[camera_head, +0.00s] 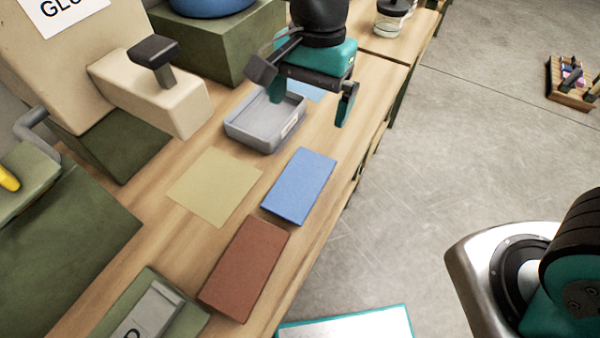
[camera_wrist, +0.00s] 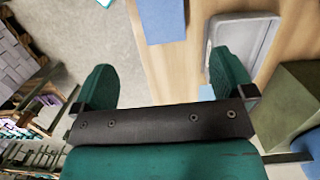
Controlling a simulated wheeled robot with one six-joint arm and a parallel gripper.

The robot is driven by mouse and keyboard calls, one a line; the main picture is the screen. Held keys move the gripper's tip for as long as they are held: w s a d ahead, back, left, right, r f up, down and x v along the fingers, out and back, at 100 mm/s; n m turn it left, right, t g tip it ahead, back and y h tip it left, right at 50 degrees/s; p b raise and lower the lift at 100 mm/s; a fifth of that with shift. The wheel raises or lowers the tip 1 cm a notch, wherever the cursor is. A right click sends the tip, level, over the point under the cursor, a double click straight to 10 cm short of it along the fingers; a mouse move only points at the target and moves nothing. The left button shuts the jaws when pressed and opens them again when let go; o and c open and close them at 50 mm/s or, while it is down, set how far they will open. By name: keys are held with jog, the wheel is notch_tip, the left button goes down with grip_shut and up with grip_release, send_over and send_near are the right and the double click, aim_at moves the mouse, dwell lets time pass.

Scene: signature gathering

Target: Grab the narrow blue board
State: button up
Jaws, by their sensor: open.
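A blue board (camera_head: 300,186) lies flat on the wooden bench near its right edge. Part of it shows at the top of the wrist view (camera_wrist: 162,20). A lighter blue piece (camera_head: 306,91) lies behind the grey tray, partly hidden by my gripper. A small bit of light blue also shows beside the right finger in the wrist view (camera_wrist: 206,93). I cannot tell its full shape. My gripper (camera_head: 312,100) is open and empty above the bench, beyond the blue board and near the tray. Its two fingers are wide apart in the wrist view (camera_wrist: 165,70).
The grey tray (camera_head: 264,135) stands left of the blue board. A tan sheet (camera_head: 214,187) and a red-brown board (camera_head: 246,268) lie nearby. A green block (camera_head: 215,45) bears a blue rounded object. A beige machine with a lever stands left. Open floor lies right of the bench.

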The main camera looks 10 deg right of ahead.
jog(key=p, duration=0.1)
send_over(301, 181)
jog(key=f, duration=1.1)
jog(key=shift+w+d, duration=0.25)
jog(key=shift+w, duration=0.1)
jog(key=shift+s+a+f+p, duration=0.15)
jog(key=shift+f+p, duration=0.3)
jog(key=shift+f, duration=0.95)
jog(key=shift+s+a+f+p, duration=0.1)
jog(key=shift+f+p, duration=0.3)
jog(key=shift+f, duration=0.95)
jog(key=c, duration=0.6)
